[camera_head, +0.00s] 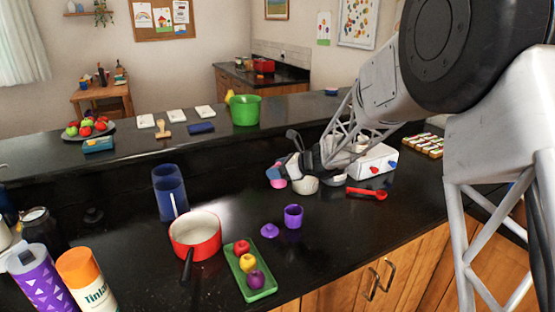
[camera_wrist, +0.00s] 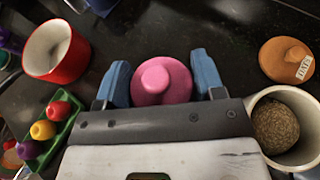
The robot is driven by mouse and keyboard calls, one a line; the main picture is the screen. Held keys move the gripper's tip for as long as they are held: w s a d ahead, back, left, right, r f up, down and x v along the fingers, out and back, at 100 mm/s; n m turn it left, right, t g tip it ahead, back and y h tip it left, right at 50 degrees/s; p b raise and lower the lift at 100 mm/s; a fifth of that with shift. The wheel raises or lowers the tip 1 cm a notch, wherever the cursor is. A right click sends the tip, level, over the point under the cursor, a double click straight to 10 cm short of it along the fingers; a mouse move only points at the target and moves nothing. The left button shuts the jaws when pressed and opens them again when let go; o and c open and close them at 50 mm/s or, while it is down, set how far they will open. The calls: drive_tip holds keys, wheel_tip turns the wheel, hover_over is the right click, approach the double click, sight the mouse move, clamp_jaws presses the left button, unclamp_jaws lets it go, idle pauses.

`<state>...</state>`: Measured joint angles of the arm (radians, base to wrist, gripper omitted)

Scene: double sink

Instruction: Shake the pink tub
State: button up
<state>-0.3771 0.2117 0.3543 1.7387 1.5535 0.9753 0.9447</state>
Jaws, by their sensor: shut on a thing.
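The pink tub (camera_wrist: 160,80) is between the two blue fingers of my gripper (camera_wrist: 161,84) in the wrist view. I look down on its round lid with a knob in the middle. My gripper is shut on it. In the head view the pink tub (camera_head: 279,183) shows only in part under my gripper (camera_head: 282,171), beside the white pot on the counter. The fingers and wrist hide much of it. I cannot tell whether its base touches the counter.
A white pot (camera_head: 305,186) with brown grainy contents stands close by, with a brown labelled lid (camera_wrist: 286,60) near it. A purple tub (camera_head: 293,216), purple lid (camera_head: 270,230), red saucepan (camera_head: 195,232), green tray (camera_head: 249,283) and red spoon (camera_head: 367,193) lie around. Bare counter lies between them.

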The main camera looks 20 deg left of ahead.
drive_tip(key=shift+r, duration=2.95)
wheel_tip(320, 180, down, 5)
